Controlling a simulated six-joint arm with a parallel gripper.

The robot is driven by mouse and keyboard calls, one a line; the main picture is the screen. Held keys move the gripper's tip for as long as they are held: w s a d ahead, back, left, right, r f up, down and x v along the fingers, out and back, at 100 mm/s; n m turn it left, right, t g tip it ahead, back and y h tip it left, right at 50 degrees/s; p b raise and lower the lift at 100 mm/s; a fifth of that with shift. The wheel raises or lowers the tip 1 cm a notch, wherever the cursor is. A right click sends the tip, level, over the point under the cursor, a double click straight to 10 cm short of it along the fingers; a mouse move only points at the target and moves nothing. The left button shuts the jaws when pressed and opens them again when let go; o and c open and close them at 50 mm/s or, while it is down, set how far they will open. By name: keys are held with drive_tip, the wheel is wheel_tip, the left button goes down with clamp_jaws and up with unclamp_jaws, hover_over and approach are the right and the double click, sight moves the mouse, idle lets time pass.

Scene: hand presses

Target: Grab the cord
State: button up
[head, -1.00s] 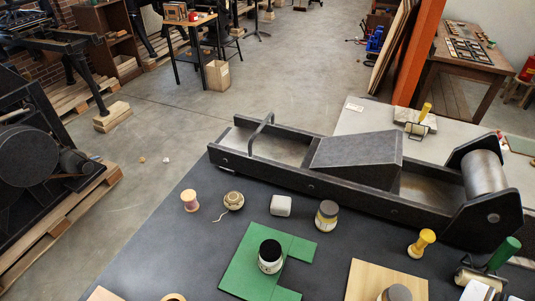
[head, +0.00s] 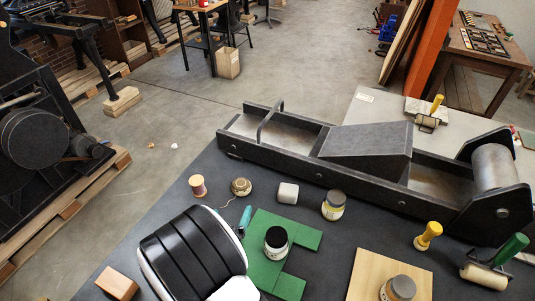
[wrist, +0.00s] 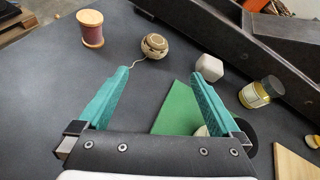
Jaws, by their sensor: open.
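The cord is a small beige ball of twine (head: 241,187) on the dark table, with a loose tail trailing toward the front. It also shows in the wrist view (wrist: 154,45), just beyond my fingertips, its tail reaching toward the left finger. My gripper (wrist: 160,75) is open with two teal fingers spread apart and nothing between their tips. In the head view one teal finger shows in front of the ball, beside the green mat; the black and white arm hides the other.
A black jar (head: 276,241) stands on the green mat (head: 297,236). The long press (head: 330,172) runs behind. A wooden block (head: 117,283) lies front left.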

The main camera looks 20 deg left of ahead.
sight(239, 190)
drive_tip(key=shift+n, duration=0.3)
drive_tip(key=x, duration=1)
drive_tip(key=a+x, duration=0.1)
drive_tip(key=x, duration=0.4)
drive_tip(key=shift+w+a+f, duration=0.1)
drive_tip(key=shift+a+f, duration=0.1)
drive_tip(key=shift+f, duration=0.05)
drive_tip(key=c, duration=1.4)
